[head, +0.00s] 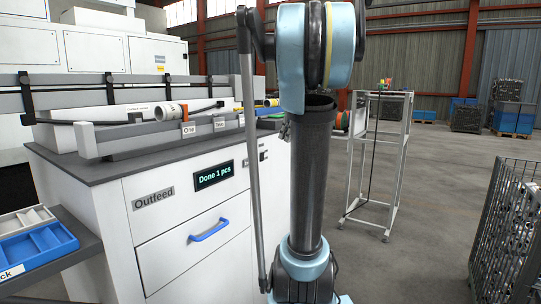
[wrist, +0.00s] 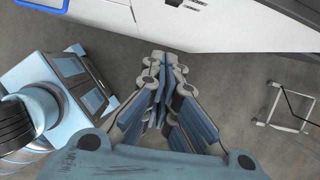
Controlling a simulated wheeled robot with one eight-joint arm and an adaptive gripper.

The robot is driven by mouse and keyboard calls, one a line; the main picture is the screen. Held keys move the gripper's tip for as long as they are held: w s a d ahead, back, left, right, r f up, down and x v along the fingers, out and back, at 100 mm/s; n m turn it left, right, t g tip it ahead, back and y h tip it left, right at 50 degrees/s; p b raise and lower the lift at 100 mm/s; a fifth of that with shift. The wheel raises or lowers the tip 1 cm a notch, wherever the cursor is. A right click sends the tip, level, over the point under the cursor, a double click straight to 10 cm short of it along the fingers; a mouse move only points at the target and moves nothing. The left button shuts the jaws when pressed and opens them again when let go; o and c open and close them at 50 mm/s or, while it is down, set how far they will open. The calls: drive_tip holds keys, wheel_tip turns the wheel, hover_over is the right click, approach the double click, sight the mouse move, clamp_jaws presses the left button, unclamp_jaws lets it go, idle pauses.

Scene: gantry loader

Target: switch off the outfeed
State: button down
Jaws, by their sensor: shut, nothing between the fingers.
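The outfeed (head: 130,222) is a white cabinet at the left in the head view, with an "Outfeed" label (head: 153,197) on its front. A display (head: 214,175) there reads "Done 1 pcs". Small dark controls (head: 256,155) sit right of the display, partly hidden behind my arm; I cannot tell their setting. In the wrist view the white cabinet (wrist: 240,25) lies along the top, with small dark marks (wrist: 187,4) on it. My gripper (wrist: 165,62) is shut and empty, over the floor and apart from the cabinet. The head view does not show it.
The drawer's blue handle (head: 209,231) sticks out of the cabinet front. A tray rack with "One" and "Two" labels (head: 188,130) is on top. A blue bin (head: 35,245) is at lower left. A white frame stand (head: 378,150) and a wire cage (head: 506,225) stand right. Floor between is clear.

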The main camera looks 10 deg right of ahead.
sight(262, 157)
drive_tip(key=shift+w+d+r+m, duration=0.15)
drive_tip(key=shift+w+r+m, duration=0.05)
drive_tip(key=shift+w+m, duration=0.1)
drive_tip(key=shift+w+a+f, duration=0.9)
drive_tip(key=shift+f, duration=0.6)
drive_tip(key=shift+w+a+f, duration=0.85)
drive_tip(key=shift+a+f, duration=0.05)
drive_tip(key=shift+f, duration=0.55)
drive_tip(key=shift+w+a+f, duration=0.9)
drive_tip(key=shift+f, duration=0.6)
drive_tip(key=shift+d, duration=0.1)
drive_tip(key=shift+w, duration=0.1)
